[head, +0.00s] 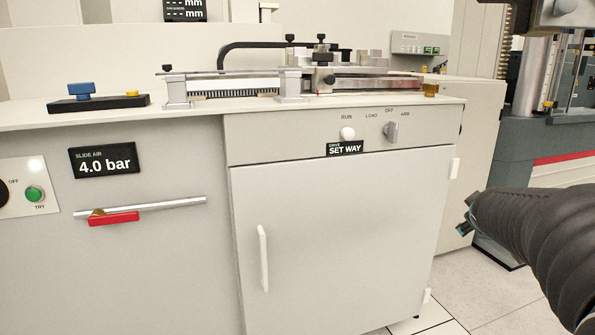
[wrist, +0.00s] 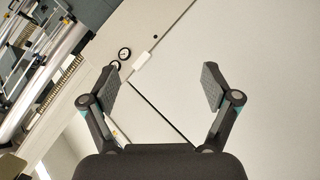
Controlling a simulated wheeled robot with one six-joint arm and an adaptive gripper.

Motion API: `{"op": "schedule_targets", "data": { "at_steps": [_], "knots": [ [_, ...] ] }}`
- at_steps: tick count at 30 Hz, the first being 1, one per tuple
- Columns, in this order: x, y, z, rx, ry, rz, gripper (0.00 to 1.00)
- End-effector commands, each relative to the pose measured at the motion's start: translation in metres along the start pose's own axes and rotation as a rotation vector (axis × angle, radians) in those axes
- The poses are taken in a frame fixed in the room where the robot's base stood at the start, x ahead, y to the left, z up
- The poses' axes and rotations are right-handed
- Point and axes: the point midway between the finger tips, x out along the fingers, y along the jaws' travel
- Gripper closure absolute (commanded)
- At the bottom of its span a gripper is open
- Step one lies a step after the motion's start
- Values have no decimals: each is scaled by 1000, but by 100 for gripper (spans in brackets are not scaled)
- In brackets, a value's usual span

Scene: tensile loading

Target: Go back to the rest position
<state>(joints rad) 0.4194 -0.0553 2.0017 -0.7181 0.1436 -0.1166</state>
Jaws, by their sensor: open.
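My gripper (wrist: 158,88) is open and empty in the wrist view, its two grey pads wide apart with only a pale panel behind them. In the head view my dark arm comes in from the right edge. The gripper end (head: 466,217) shows there beside the grey cabinet (head: 330,235), in front of the floor and the cabinet's right side. It holds nothing that I can see. I cannot tell from the head view how far it is from the cabinet.
A bench carries a slide fixture (head: 325,80) and a black block with a blue knob (head: 82,89). A red-handled lever (head: 113,218) and a white door handle (head: 263,258) stick out in front. A testing machine (head: 545,150) stands at right. Tiled floor (head: 500,295) is clear at lower right.

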Motion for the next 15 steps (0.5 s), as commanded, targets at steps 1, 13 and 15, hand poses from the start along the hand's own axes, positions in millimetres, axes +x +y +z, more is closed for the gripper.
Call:
{"op": "schedule_targets", "data": {
  "at_steps": [1, 13, 15],
  "knots": [
    [-21, -16, 15, 73, -72, -35, 12],
    [-201, -179, 102, 480, -514, -413, 12],
    [-231, -201, 107, 504, -536, -477, 12]
  ]
}}
